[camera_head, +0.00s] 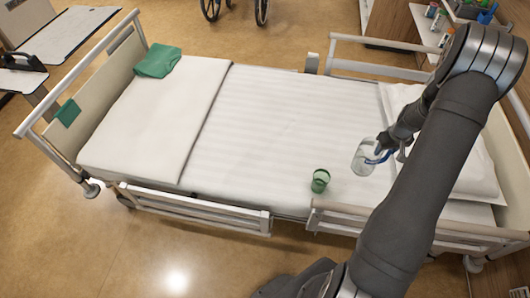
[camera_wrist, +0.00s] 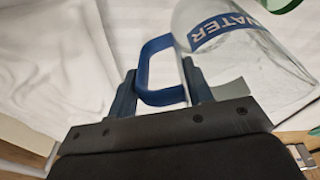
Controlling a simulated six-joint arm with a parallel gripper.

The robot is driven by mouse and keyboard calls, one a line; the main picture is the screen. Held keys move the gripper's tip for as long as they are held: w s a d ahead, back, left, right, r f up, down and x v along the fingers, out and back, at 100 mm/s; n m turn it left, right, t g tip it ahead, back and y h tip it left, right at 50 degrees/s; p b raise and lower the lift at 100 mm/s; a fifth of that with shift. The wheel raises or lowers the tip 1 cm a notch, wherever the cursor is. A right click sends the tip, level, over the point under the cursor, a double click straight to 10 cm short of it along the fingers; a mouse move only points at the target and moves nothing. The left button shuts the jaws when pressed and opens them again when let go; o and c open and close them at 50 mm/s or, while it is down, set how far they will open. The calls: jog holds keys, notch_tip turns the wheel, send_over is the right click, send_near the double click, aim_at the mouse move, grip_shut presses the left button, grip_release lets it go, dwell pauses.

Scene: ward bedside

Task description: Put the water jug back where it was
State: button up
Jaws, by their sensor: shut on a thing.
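The water jug (camera_head: 362,158) is clear, with a blue handle and a blue band; the band reads "WATER" in the wrist view (camera_wrist: 265,62). My gripper (camera_head: 384,152) is shut on the jug's blue handle, and its two fingers sit on either side of the handle in the wrist view (camera_wrist: 158,84). The jug is over the white bed, close to the pillow. I cannot tell whether its base touches the bed. A green cup (camera_head: 320,181) stands on the bed to the left of the jug.
The bed (camera_head: 270,105) has raised side rails, including the near right rail (camera_head: 335,218). A pillow (camera_head: 465,165) lies behind my arm. Shelves with bottles (camera_head: 432,22) stand at the top right. An overbed table (camera_head: 70,35) is at the upper left. The bed's middle is clear.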

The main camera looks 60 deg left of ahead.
notch_tip(320, 180, up, 3)
jog(key=shift+f, duration=0.1)
jog(key=shift+a+r, duration=0.1)
jog(key=shift+r, duration=0.2)
jog(key=s+a+m, duration=0.2)
jog(key=s+a, duration=0.6)
jog(key=a, duration=0.4)
jog(key=s+a+m, duration=0.1)
jog(key=s+a, duration=0.8)
jog(key=a, duration=0.3)
jog(key=s+a+f, duration=0.3)
jog(key=a+f, duration=0.2)
jog(key=f, duration=0.3)
jog(key=s+a+f, duration=0.3)
jog(key=a+f, duration=0.1)
jog(key=f, duration=0.4)
jog(key=shift+a, duration=0.35)
jog(key=shift+f, duration=0.15)
